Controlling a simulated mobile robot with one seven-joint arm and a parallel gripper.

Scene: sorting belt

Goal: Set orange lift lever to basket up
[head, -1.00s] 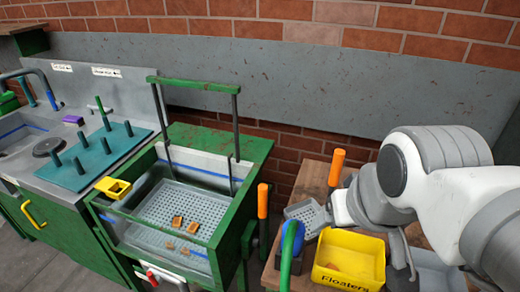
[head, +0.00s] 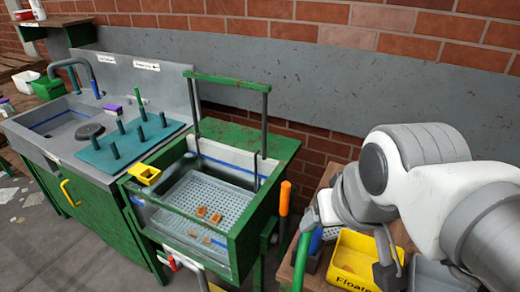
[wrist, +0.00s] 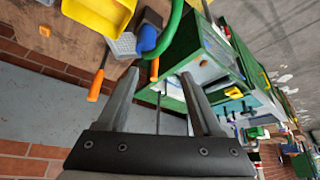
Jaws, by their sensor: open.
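The orange lift lever (head: 284,198) stands upright beside the right side of the green wash tub (head: 255,212). It also shows in the wrist view (wrist: 154,70), close to a green hose. The grey perforated basket (head: 185,207) lies low in the tub, with several small brown pieces on it. A lift frame with a green top bar (head: 226,82) rises over the tub. My gripper (wrist: 158,76) is open and empty, its fingers apart in the wrist view. In the head view it is to the right of the lever, partly hidden by my arm.
The yellow Floaters bin (head: 347,278) sits on a wooden table at lower right. A skimmer with an orange handle (wrist: 97,85) lies near it in the wrist view. A green hose (head: 300,262) curves up near the lever. A teal peg board (head: 120,150) is left of the tub.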

